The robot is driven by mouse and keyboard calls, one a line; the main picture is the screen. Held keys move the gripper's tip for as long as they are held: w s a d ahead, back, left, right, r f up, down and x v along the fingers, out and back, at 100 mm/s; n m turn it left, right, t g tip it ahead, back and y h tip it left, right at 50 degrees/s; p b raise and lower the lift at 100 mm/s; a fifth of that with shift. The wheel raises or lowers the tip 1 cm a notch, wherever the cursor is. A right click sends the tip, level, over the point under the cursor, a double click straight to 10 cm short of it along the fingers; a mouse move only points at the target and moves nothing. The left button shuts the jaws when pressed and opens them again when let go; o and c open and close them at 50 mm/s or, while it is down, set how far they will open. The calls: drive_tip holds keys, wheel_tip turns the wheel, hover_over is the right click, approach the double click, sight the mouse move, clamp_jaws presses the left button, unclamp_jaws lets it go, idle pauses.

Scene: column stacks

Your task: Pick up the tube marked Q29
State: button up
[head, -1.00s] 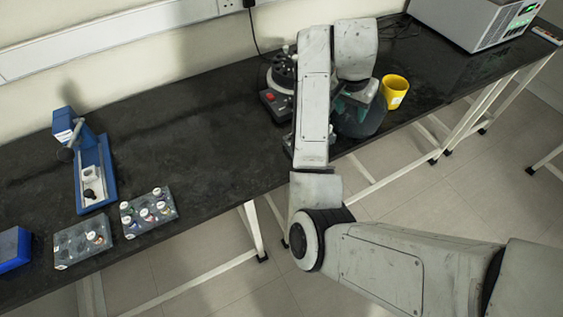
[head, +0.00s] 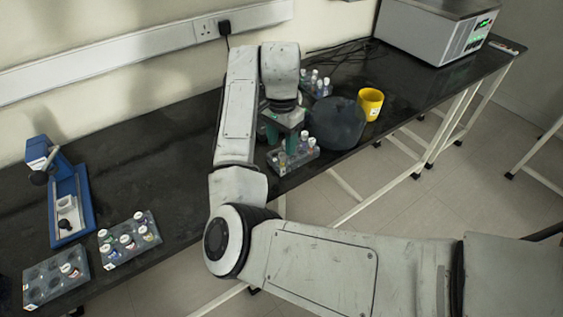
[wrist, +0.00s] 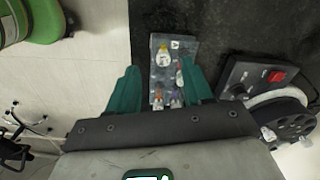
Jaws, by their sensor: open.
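My gripper (head: 281,138) has teal fingers, pointing down and apart over a small grey rack (head: 308,161) near the front edge of the bench. The rack holds several capped tubes (head: 303,142). In the wrist view my gripper (wrist: 159,66) is open and empty, with the rack (wrist: 178,46) and its tubes between and beyond the fingers. One tube with a yellowish cap area (wrist: 163,59) stands at the far part; others sit closer to the palm, partly hidden. No marking is legible, so I cannot tell which tube is Q29.
A black device with a red button (wrist: 277,77) is close by the right finger. Two more racks (head: 112,258) (head: 30,299) and a blue stand (head: 82,212) are left.

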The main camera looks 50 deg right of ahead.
sight(282, 154)
drive_tip(key=shift+w+d+f, duration=0.1)
drive_tip(key=shift+d+f, duration=0.05)
drive_tip(key=shift+f, duration=1.2)
drive_tip(key=shift+w+d+f, duration=0.1)
drive_tip(key=shift+d+f, duration=0.05)
drive_tip(key=shift+f, duration=1.2)
drive_tip(key=shift+c, duration=0.3)
clamp_jaws()
